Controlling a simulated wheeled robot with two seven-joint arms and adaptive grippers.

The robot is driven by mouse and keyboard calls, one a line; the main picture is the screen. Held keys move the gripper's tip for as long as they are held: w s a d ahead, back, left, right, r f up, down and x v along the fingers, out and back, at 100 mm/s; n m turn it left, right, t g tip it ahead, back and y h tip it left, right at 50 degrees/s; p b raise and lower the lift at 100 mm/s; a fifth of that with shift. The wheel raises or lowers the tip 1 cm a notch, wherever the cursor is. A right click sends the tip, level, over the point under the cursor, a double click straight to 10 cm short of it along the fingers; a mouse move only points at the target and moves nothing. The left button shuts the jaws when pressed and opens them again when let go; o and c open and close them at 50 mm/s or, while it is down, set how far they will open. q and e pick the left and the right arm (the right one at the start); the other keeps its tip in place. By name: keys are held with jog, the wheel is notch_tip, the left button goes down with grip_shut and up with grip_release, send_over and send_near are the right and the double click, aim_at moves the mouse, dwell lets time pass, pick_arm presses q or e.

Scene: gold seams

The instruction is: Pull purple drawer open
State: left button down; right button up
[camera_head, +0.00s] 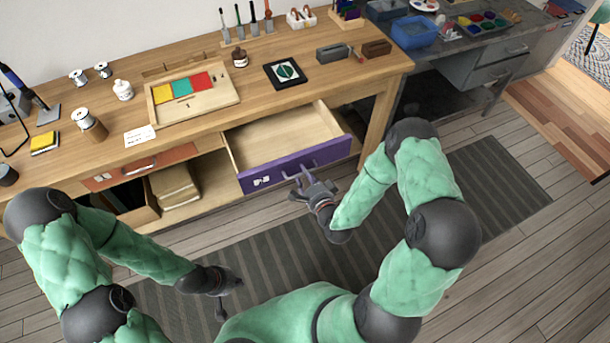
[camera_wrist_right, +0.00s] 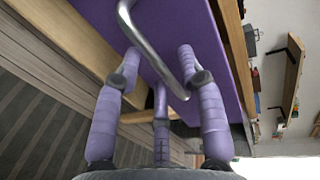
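The purple drawer (camera_head: 262,180) in the wooden workbench stands pulled out, its light wooden inside visible and empty. Its front carries a metal bar handle (camera_head: 301,168), which also shows in the right wrist view (camera_wrist_right: 153,45). My right gripper (camera_head: 301,180) is at the drawer front by the handle. In the right wrist view, its purple fingers (camera_wrist_right: 158,58) are spread apart, with the handle bar passing between them. I cannot tell whether they touch it. My left gripper (camera_head: 221,300) hangs low over the striped mat, away from the drawer; its fingers are too small to judge.
An orange drawer (camera_head: 140,167) is left of the purple one, above an open shelf with folded cloth (camera_head: 174,186). The benchtop (camera_head: 215,135) holds a tray of coloured tiles, jars and tools. A grey bench (camera_head: 465,55) stands at right. The striped mat (camera_head: 500,185) is clear.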

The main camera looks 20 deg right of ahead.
jog(key=v, duration=1.2)
jog(key=shift+a, duration=0.1)
dwell(0.4)
jog(key=a+f+n+g+y, duration=0.3)
jog(key=a+f+n+g, duration=0.4)
jog(key=f, duration=0.4)
jog(key=s+a+f+n+g, duration=0.4)
jog(key=s+a+n+g, duration=0.1)
jog(key=s+n+g, duration=0.3)
jog(key=shift+s, duration=0.5)
